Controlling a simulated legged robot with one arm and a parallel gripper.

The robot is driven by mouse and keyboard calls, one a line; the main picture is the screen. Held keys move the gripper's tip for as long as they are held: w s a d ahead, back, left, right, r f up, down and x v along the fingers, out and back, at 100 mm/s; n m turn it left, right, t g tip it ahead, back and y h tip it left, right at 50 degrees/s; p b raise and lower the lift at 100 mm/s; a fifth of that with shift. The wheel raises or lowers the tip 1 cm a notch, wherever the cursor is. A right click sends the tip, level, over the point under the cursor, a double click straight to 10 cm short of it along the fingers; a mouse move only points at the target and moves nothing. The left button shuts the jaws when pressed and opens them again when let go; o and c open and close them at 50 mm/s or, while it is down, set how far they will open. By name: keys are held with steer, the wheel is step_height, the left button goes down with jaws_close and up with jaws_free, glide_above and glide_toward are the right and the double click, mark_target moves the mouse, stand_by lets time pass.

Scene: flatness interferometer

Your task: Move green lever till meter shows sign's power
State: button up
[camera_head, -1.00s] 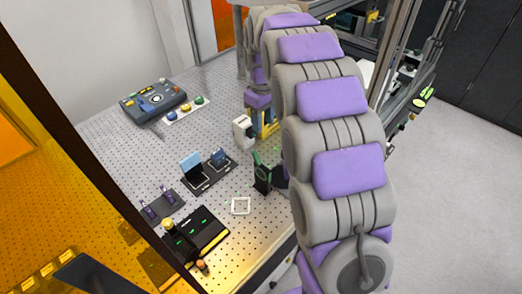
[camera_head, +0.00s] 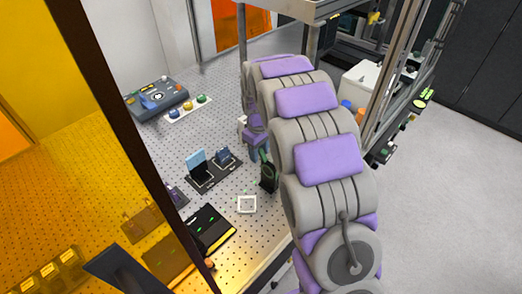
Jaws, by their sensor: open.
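A green lever (camera_head: 264,158) stands on a small dark block (camera_head: 269,181) near the right side of the perforated table. My gripper (camera_head: 258,152), purple and grey, is open just behind and above the lever. My arm partly hides it, and I cannot tell whether it touches the lever. I cannot make out which device is the meter, and no power value on a sign can be read. A blue panel (camera_head: 197,161) stands upright on a dark plate left of the lever.
A grey console (camera_head: 158,99) and a strip of coloured knobs (camera_head: 188,108) sit at the back left. A black unit with green lights (camera_head: 207,232) and a white square outline (camera_head: 247,204) are in front. An orange translucent panel with a dark post covers the left.

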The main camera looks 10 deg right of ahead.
steer(key=shift+s+a+r, duration=0.1)
steer(key=shift+a+r, duration=0.05)
steer(key=shift+a, duration=0.1)
steer(key=shift+d, duration=1.2)
steer(key=c, duration=0.4)
steer(key=shift+s, duration=0.1)
steer(key=shift+c, duration=0.9)
steer(key=shift+a+r, duration=0.1)
steer(key=shift+a, duration=0.1)
steer(key=shift+c, duration=0.7)
steer(key=shift+a, duration=0.4)
jaws_close()
steer(key=shift+w+d, duration=0.15)
steer(key=shift+w, duration=0.05)
